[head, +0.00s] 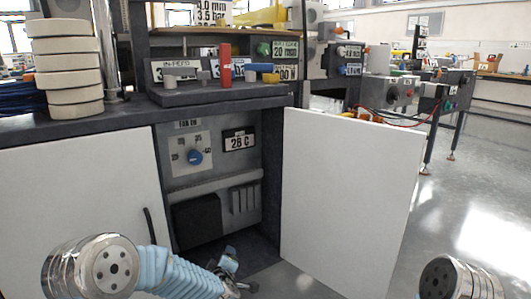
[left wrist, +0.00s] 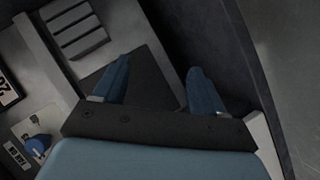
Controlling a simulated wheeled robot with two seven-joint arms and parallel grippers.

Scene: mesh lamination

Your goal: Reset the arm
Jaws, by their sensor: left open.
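My left arm comes in from the lower left of the head view. Its gripper (head: 237,270) is low in front of the open cabinet (head: 215,185), near the bottom of the opening. In the left wrist view the two blue fingers of this gripper (left wrist: 158,77) stand apart with nothing between them. Beyond them is the dark cabinet interior. The blue dial (head: 195,157) is on the cabinet's grey panel, above the gripper; it also shows in the left wrist view (left wrist: 39,144). My right gripper is out of view; only a metal joint of mine shows at lower right.
A white cabinet door (head: 345,200) stands open to the right of the gripper. A closed white door (head: 75,195) with a black handle (head: 153,232) is on the left. The dark counter (head: 110,122) carries stacked cream rolls (head: 68,75). Floor (head: 480,190) is clear at right.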

